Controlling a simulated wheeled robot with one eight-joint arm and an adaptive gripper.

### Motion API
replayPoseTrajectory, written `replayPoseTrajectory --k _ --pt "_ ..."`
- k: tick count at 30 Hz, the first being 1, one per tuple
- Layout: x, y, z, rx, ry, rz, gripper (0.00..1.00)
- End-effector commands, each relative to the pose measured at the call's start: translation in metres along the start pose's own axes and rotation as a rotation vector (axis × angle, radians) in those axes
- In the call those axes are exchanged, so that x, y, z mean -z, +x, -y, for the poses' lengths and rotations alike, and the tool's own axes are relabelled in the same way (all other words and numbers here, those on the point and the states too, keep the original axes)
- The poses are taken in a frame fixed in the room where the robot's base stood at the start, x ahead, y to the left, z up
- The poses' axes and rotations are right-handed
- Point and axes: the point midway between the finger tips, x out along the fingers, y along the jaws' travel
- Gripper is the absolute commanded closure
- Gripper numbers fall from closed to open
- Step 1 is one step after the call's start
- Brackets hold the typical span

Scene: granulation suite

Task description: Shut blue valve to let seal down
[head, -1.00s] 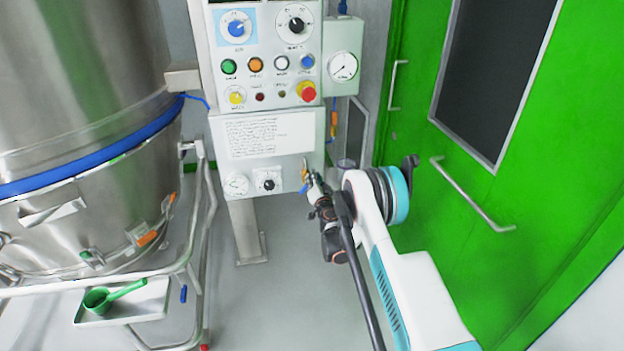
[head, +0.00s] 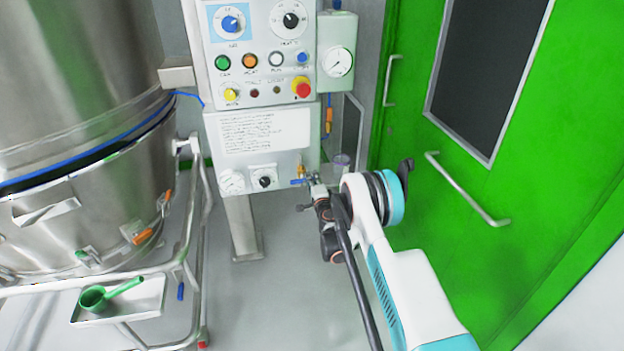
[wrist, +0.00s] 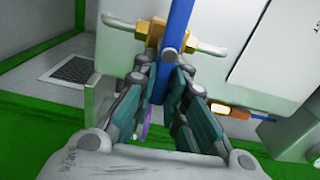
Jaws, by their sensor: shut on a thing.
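The blue valve has a brass body (wrist: 152,30) and a long blue lever (wrist: 178,22). In the head view the lever (head: 297,182) lies about level, across the upright brass body (head: 301,170), at the panel's lower right. My gripper (wrist: 158,72) is shut on the lever, which runs between its fingers in the wrist view; the fingers hide part of it. In the head view my gripper (head: 311,184) is just right of the lever. The blue seal (head: 90,146) is a thin band under the steel vessel, with a dark gap between it and the lower bowl (head: 90,205).
The control panel (head: 215,100) stands behind the valve, with a pressure gauge (head: 338,62) at its upper right. A green door (head: 460,215) is on the right. The bowl's trolley rail (head: 205,225) is on the left, with open floor (head: 275,290) between it and my arm.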

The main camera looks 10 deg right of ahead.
Motion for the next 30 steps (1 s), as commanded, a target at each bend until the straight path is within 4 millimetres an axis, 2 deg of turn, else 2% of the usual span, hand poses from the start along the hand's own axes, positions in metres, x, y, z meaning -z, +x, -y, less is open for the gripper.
replayPoseTrajectory --k 20,21,23,30 --pt "0.0009 -0.0013 -0.0036 0.000 0.058 -0.002 1.00" --pt "0.0009 -0.0013 -0.0036 0.000 0.058 -0.002 0.78" --pt "0.0009 -0.0011 -0.0034 0.000 0.057 -0.002 0.67" --pt "0.0005 -0.0006 -0.0026 0.000 0.056 -0.001 0.67"
